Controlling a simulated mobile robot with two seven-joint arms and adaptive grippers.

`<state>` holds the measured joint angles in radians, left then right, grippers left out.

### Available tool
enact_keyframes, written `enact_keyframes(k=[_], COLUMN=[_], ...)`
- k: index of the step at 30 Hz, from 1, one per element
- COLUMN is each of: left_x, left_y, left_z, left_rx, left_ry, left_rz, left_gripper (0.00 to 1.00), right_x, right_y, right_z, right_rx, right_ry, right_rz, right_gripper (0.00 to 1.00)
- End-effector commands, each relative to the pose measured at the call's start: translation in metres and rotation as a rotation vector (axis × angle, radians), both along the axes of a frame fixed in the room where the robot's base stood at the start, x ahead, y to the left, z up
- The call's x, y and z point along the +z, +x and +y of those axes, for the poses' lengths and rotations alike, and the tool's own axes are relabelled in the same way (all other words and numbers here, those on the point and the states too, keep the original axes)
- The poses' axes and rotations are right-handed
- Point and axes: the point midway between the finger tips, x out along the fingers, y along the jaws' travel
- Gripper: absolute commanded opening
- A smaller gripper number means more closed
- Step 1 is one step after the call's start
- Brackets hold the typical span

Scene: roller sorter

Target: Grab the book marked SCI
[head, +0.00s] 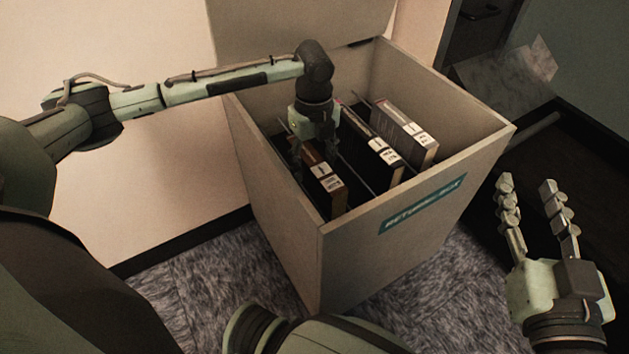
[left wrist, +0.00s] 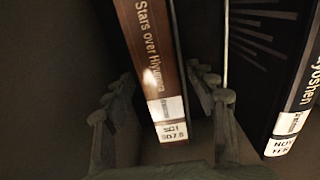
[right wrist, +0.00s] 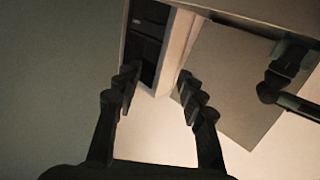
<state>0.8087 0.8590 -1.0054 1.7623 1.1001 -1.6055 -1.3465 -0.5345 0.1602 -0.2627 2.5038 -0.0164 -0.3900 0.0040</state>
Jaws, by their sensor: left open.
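The SCI book has a brown spine reading "Stars over Hiyumea" and a white label; it stands in the box and shows in the left wrist view (left wrist: 158,62) and at the left of the row in the head view (head: 329,187). My left gripper (head: 312,150) points down into the box. In the left wrist view its open fingers (left wrist: 165,95) are on either side of the spine, with gaps visible. Whether they touch the book's sides deeper down is hidden. My right gripper (head: 527,190) is open and empty, outside the box at the right.
The books stand in a tall open beige box (head: 300,262) with a green return label. A dark book (head: 374,150) stands to the right of the SCI book, and a brown one (head: 405,130) beyond it. Thin dividers separate them. The box walls surround my left gripper.

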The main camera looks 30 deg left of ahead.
Motion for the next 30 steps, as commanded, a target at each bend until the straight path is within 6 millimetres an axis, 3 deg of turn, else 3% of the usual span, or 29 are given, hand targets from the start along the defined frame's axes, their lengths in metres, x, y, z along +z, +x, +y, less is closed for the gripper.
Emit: enact_keyframes(k=[11, 24, 30], left_x=[-0.0087, -0.0085, -0.0075], left_y=[0.0, 0.0, 0.0006], left_z=[-0.0005, -0.0005, -0.0006], left_rx=[-0.001, -0.001, -0.001], left_ry=[-0.001, -0.001, -0.002], left_rz=[-0.002, -0.001, -0.003], left_gripper=[0.56, 0.01, 0.0], right_x=[0.0111, 0.0111, 0.0112], right_y=[-0.0012, -0.0012, -0.0012], right_z=[0.0047, 0.0047, 0.0047], right_rx=[0.01, 0.01, 0.01], right_ry=[0.023, 0.023, 0.023], right_rz=[-0.048, -0.047, -0.047], right_gripper=[0.4, 0.4, 0.4])
